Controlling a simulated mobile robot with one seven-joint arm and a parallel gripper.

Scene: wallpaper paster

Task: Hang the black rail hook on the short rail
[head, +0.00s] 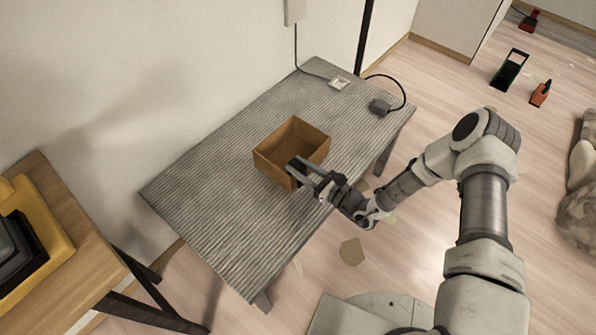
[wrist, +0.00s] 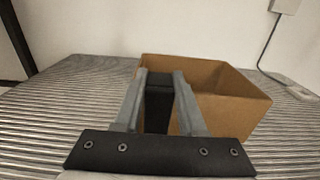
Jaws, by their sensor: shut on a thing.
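My gripper (head: 300,167) is at the near right wall of an open brown box (head: 310,148) on the striped table. In the wrist view, its two grey fingers (wrist: 160,80) are shut on a dark, narrow piece, which I take for the black rail hook (wrist: 158,103). Most of the hook's shape is hidden between the fingers. The box (wrist: 232,97) stands behind and to the right of the fingers in the wrist view. I cannot tell whether the hook touches the box. I cannot make out the short rail in either view.
The striped table (head: 208,190) is bare left of the box. A small white plate (head: 340,84) and a dark plug (head: 380,106) with a cable lie at its far end. A wall runs along its left side. A wooden bench (head: 75,240) with a yellow tray stands at lower left.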

